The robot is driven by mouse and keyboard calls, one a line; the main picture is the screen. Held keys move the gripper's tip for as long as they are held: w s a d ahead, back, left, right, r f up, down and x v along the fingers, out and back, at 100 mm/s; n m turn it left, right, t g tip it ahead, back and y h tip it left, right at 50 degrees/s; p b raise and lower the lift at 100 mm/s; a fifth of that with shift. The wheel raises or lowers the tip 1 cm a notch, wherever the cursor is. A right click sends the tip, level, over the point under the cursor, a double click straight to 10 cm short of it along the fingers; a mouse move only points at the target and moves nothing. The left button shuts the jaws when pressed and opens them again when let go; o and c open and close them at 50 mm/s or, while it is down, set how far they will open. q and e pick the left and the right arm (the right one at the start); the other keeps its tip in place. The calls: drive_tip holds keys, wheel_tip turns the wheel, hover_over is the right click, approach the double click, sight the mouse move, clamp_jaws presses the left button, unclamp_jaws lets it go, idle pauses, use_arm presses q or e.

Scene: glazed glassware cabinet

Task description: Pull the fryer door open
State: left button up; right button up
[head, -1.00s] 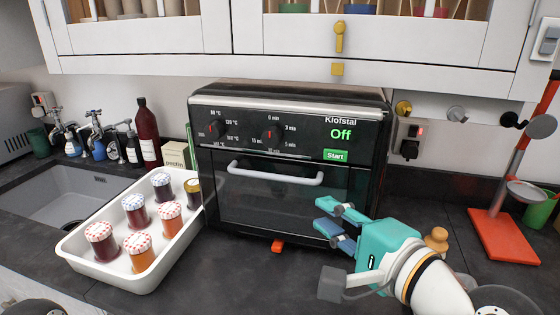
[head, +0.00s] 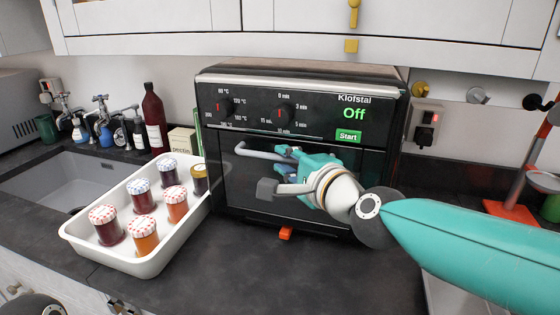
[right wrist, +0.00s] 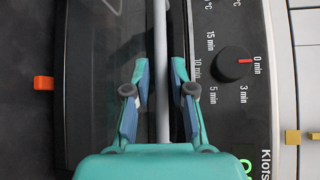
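The fryer (head: 300,150) is a black countertop oven with a dark glass door (head: 245,195), which is shut. Its display reads "Off". A grey bar handle (head: 255,153) runs across the top of the door; its right part is hidden behind my right gripper. My right gripper (head: 285,152) is at the handle's right half. In the right wrist view the handle (right wrist: 161,100) runs between the two fingers of the right gripper (right wrist: 161,75), with narrow gaps beside the bar, so the gripper is open around it. My left gripper is not in view.
A white tray (head: 78,236) of jam jars stands left of the fryer, close to its side. An orange block (head: 286,233) lies at the fryer's front base. White cabinets (head: 160,20) hang above, and a sink (head: 70,178) is at left.

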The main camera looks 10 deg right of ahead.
drive_tip(key=shift+x, duration=0.85)
clamp_jaws()
